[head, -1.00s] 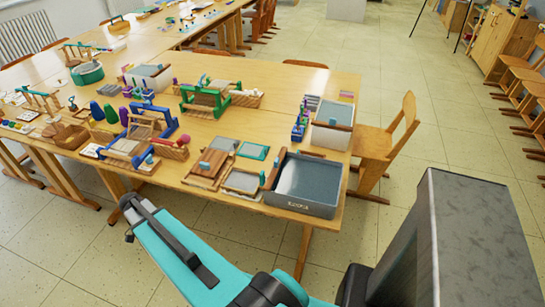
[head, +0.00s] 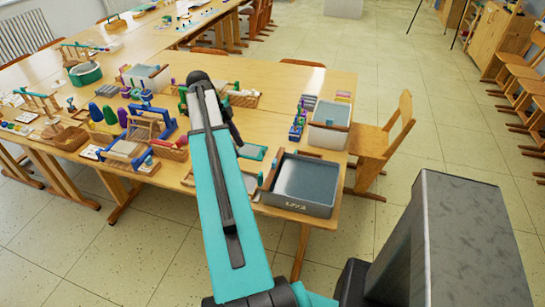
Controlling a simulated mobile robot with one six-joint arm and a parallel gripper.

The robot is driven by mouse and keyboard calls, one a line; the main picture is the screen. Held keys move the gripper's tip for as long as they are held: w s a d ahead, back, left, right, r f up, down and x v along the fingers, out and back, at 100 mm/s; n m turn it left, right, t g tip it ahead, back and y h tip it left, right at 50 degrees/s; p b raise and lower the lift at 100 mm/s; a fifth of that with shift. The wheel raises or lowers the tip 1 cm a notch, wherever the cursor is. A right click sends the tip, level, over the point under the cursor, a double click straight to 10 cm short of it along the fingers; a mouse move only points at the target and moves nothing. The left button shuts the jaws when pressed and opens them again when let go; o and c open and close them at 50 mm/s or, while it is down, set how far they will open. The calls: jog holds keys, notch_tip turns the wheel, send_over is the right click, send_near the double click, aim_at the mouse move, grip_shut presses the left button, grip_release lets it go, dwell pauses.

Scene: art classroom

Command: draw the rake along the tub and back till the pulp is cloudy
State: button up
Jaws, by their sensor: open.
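A grey tub (head: 297,206) stands at the front right corner of the near table, with flat grey-blue pulp or liquid inside. A brown wooden bar (head: 273,171) with a teal end lies at the tub's left rim. It may be the rake, but it is too small to be sure. My arm rises in front of the table, left of the tub, and bends at a black joint. A dark part of it shows behind the teal link. My gripper itself cannot be made out; the arm hides that area.
A second pale tub (head: 326,138) with a brown bar across it stands behind the grey tub. A wooden chair (head: 377,150) stands at the right. The floor in front is clear.

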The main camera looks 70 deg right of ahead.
aim_at(274, 160)
jog(key=s+d+r+m, duration=0.1)
jog(key=s+d+r, duration=0.3)
jog(key=s+r, duration=0.1)
jog(key=shift+s+d+r+m, duration=0.3)
jog(key=shift+s+r+m, duration=0.1)
jog(key=shift+s, duration=0.4)
jog(key=shift+f+p, duration=0.2)
jog(key=shift+p, duration=0.1)
jog(key=shift+t, duration=0.3)
jog(key=shift+p+x, duration=1.8)
jog(key=shift+x, duration=5)
jog(key=shift+s, duration=0.1)
grip_shut()
